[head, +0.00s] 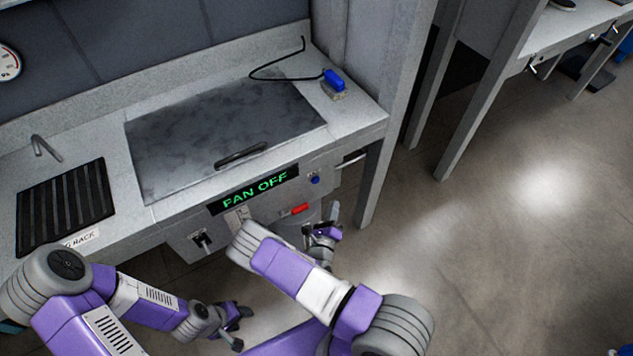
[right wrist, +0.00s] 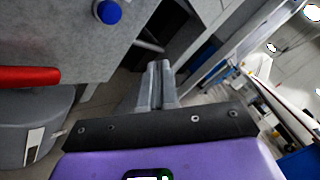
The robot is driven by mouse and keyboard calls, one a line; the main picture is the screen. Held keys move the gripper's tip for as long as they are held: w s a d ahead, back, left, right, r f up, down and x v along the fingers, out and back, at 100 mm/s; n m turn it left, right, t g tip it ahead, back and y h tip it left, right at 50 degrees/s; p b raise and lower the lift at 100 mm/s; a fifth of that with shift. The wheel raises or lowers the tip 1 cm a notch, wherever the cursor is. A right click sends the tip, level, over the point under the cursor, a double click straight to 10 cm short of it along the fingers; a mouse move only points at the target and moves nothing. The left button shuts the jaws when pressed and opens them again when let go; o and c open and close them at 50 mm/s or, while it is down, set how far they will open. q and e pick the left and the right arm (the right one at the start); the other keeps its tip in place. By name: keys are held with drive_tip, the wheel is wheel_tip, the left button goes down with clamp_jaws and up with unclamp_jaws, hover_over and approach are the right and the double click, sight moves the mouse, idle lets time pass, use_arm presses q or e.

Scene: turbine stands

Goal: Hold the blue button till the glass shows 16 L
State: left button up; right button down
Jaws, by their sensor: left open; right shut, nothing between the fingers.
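My left gripper (head: 243,312) is open and low, in front of the bench, away from the panel. I cannot make out a glass with a litre reading.
A red handle (head: 293,211) sits on the panel below the display; a black lever (head: 202,243) is further left. A bench leg (head: 372,185) stands to the right. A dark lid (head: 220,130) and black rack (head: 64,203) lie on top. The floor at right is open.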

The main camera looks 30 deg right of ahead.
sight(316, 180)
drive_tip(key=w+b, duration=0.2)
drive_tip(key=w, duration=0.5)
drive_tip(key=shift+w+a+b, duration=0.3)
drive_tip(key=shift+w+b, duration=0.05)
drive_tip(key=shift+w, duration=0.2)
idle(1.6)
drive_tip(key=shift+w, duration=0.2)
drive_tip(key=shift+w+b, duration=0.3)
drive_tip(key=shift+w, duration=0.2)
idle(4.4)
